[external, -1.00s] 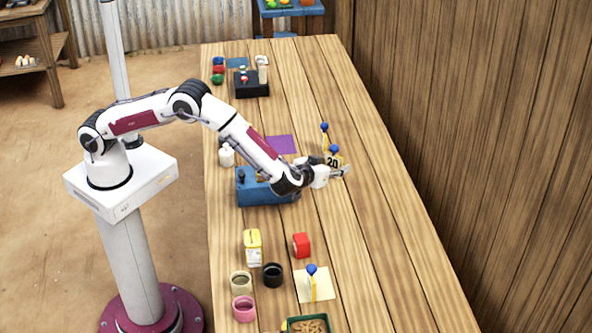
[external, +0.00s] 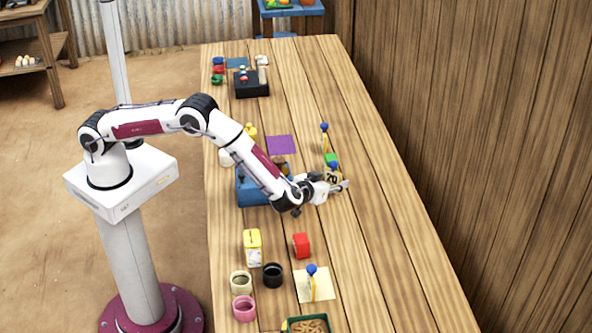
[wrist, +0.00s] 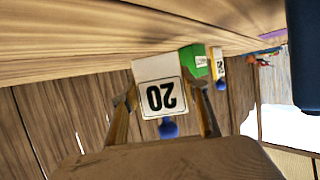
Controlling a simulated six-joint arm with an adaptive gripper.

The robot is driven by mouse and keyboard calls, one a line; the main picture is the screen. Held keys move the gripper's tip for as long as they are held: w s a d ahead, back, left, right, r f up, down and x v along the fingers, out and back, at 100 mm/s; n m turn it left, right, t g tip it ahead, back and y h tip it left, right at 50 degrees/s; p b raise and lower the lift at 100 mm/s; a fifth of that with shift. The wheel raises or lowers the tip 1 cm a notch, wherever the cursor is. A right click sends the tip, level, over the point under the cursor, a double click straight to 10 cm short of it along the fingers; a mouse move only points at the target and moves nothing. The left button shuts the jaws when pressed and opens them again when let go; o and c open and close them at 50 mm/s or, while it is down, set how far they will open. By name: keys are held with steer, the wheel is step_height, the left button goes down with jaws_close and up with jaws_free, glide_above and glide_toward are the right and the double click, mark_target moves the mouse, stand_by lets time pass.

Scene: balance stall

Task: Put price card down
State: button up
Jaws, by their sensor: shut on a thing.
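My gripper (external: 340,187) is shut on a price card (external: 332,178), a pale card with a black number and a blue ball on it. In the external view the card leans to one side, over or at the right part of the table; I cannot tell whether it touches the wood. In the wrist view the card (wrist: 160,72) sits between both fingers of my gripper (wrist: 165,112), its "20" upside down and its blue ball (wrist: 168,129) towards me.
A green block (external: 330,159) and another blue-topped card (external: 324,137) stand just behind the held card. A blue box (external: 250,190) is left of it. A red block (external: 301,245) and a blue-topped piece on a cream mat (external: 325,288) are nearer. The table's right strip is clear.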

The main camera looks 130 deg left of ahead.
steer(key=shift+f, duration=0.75)
steer(key=shift+f, duration=0.15)
steer(key=o, duration=1)
steer(key=shift+c, duration=0.2)
steer(key=shift+r, duration=0.2)
steer(key=v, duration=1.2)
steer(key=shift+f, duration=0.1)
